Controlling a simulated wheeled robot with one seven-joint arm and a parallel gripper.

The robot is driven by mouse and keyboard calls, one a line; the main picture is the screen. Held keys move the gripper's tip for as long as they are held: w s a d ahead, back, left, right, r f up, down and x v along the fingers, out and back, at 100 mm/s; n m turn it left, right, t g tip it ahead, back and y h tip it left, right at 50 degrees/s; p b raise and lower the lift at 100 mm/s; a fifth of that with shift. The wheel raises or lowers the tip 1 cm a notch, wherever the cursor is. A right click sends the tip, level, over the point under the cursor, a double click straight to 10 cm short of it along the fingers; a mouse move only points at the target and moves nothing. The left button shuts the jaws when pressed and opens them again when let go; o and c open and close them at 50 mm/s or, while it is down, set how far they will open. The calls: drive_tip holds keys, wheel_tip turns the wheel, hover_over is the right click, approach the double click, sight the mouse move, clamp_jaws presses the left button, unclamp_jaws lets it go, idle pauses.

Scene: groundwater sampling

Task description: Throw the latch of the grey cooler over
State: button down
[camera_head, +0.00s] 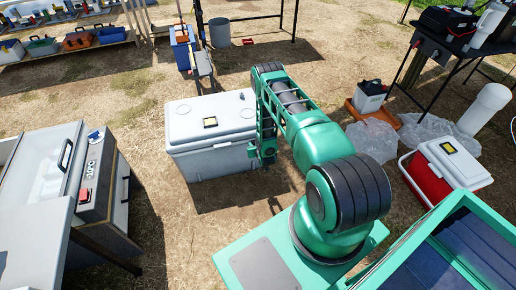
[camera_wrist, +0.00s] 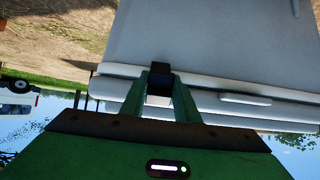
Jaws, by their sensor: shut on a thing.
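The grey cooler (camera_head: 200,134) stands shut on the ground, left of my arm in the head view, with a yellow-and-black label on its lid. Its pale wall and lid edge also fill the upper part of the wrist view (camera_wrist: 225,35), which looks upside down. The dark latch (camera_wrist: 160,69) sits at the lid seam. My gripper (camera_wrist: 160,88) is shut on the latch, one green finger on each side. In the head view my gripper (camera_head: 263,153) is at the cooler's front right; the latch cannot be made out there.
A red cooler with a white lid (camera_head: 447,162) stands at the right beside clear plastic bags (camera_head: 374,139). A large grey case (camera_head: 95,185) stands at the left. A blue bin (camera_head: 184,48) stands behind the cooler. Bare ground lies between the case and the cooler.

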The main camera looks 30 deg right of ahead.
drive_tip(key=shift+w+d+r+g+y, duration=0.4)
drive_tip(key=shift+w+r+g, duration=0.25)
drive_tip(key=shift+g, duration=0.35)
drive_tip(key=shift+w+d+r+g, duration=0.2)
drive_tip(key=shift+w+g, duration=0.15)
drive_tip(key=shift+g, duration=0.45)
drive_tip(key=shift+y, duration=0.3)
drive_tip(key=c, duration=1.4)
unclamp_jaws()
drive_tip(key=shift+f, duration=0.1)
drive_tip(key=shift+o, duration=0.2)
drive_tip(key=shift+a, duration=0.1)
drive_tip(key=shift+s+a+r, duration=0.1)
drive_tip(key=shift+r, duration=0.15)
drive_tip(key=v, duration=1)
